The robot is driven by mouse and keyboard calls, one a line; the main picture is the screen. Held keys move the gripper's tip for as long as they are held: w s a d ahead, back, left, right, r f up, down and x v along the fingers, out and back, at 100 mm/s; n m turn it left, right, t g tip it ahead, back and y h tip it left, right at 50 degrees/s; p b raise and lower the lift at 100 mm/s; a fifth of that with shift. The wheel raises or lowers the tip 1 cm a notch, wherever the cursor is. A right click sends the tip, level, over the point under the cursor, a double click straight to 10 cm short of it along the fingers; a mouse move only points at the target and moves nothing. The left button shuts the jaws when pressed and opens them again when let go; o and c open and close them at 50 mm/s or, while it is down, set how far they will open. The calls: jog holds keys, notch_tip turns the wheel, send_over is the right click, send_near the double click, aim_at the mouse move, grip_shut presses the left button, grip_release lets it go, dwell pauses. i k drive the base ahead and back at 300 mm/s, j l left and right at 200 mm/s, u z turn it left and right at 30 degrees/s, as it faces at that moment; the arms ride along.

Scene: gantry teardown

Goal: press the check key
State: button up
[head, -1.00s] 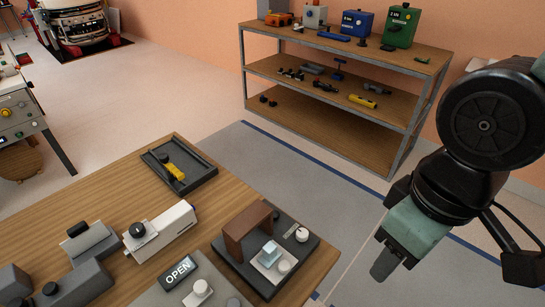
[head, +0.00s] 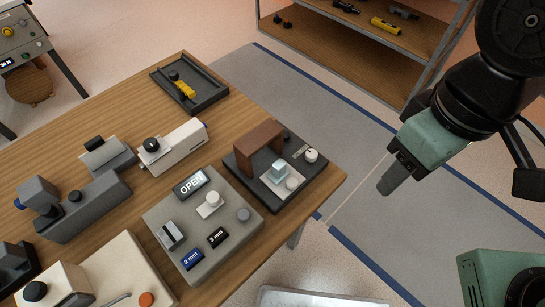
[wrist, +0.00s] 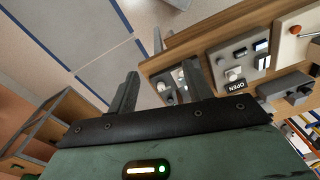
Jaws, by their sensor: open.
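A grey panel (head: 160,212) near the table's front edge has a display reading OPEN (head: 190,184), a blue key marked 2 mm (head: 193,259), a black key marked 3 mm (head: 217,237), a white knob (head: 209,203), a round grey button (head: 243,214) and a slotted block (head: 170,235). I cannot read which one is the check key. The panel also shows in the wrist view (wrist: 246,50). My gripper (head: 391,182) is over the floor, right of the table and apart from everything. Its two fingers stand apart and empty in the wrist view (wrist: 161,72).
A dark base (head: 315,178) with a brown arch (head: 259,147) stands right of the panel, nearest my gripper. A white device (head: 182,140), a grey fixture (head: 95,205) and a dark tray (head: 214,95) are also on the table (head: 110,100). Floor is clear beside it.

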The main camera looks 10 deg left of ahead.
aim_at(287, 134)
jog(key=i+l+u, duration=0.35)
jog(key=u, duration=0.15)
jog(key=i+l+u, duration=0.25)
jog(key=l+u, duration=0.2)
